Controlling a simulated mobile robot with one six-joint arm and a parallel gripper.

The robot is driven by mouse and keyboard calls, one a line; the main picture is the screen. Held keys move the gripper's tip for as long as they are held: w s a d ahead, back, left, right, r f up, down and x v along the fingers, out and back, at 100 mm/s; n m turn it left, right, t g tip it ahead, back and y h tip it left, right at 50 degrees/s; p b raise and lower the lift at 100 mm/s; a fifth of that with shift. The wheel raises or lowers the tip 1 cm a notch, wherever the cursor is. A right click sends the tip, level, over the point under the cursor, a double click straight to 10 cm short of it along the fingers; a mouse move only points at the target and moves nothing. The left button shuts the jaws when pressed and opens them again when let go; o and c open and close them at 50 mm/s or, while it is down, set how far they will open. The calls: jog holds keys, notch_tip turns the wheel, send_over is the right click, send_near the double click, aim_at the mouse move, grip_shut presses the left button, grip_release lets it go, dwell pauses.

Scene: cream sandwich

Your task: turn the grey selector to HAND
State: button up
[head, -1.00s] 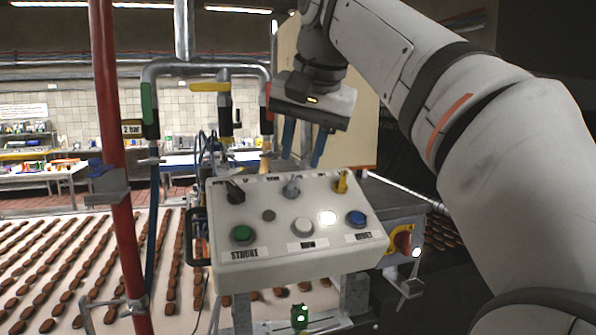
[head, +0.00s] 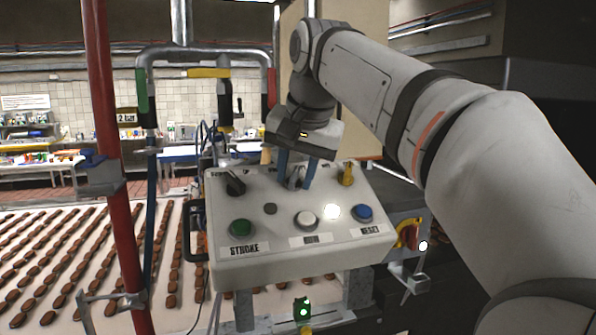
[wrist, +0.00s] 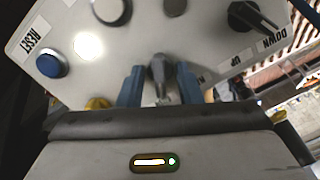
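The grey selector (head: 295,178) is the middle knob in the back row of the white control panel (head: 225,262). In the wrist view the grey selector (wrist: 160,75) stands between the two blue fingers. My gripper (head: 296,184) points down over it, one finger on each side. In the wrist view my gripper (wrist: 160,85) is open, with what looks like a gap between each finger and the knob. The selector's own labels are hidden by the gripper, so I cannot read HAND or which way it points.
A black selector (head: 235,183) is left and a yellow one (head: 346,174) right of the grey one. In front are green (head: 240,228), white (head: 306,219) and blue (head: 364,213) buttons and a lit white lamp (head: 332,211). A red pipe (head: 117,200) stands left.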

jog(key=c, duration=0.6)
jog(key=shift+n, duration=0.3)
jog(key=n+p, duration=0.2)
jog(key=n, duration=0.3)
jog(key=shift+h, duration=0.3)
jog(key=n, duration=0.6)
jog(key=shift+p, duration=0.4)
